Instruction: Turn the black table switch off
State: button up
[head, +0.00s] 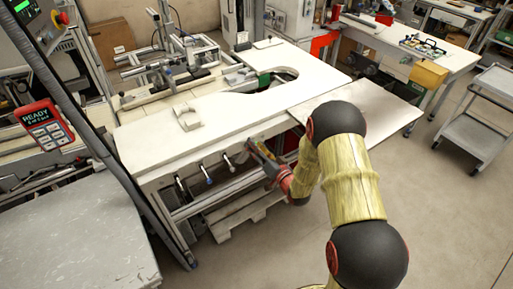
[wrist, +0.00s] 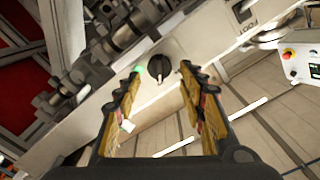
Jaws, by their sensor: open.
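The black table switch (wrist: 159,68) is a round rotary knob on a pale panel in the wrist view. A small green light or button (wrist: 138,70) sits just left of it, partly behind a fingertip. My gripper (wrist: 159,72) is open, its two fingers on either side of the knob as seen from the wrist; I cannot tell whether they touch it. In the head view my gripper (head: 257,155) is at the front edge of the white table (head: 235,112), below its top. The switch cannot be made out there.
Several lever handles (head: 205,173) hang under the table's front edge, left of my gripper. A pale side leaf (head: 365,108) extends to the right of the table. A grey cart (head: 470,125) stands at far right. The floor between is clear.

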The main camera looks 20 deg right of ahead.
jog(key=c, duration=0.3)
grip_shut()
dwell(0.3)
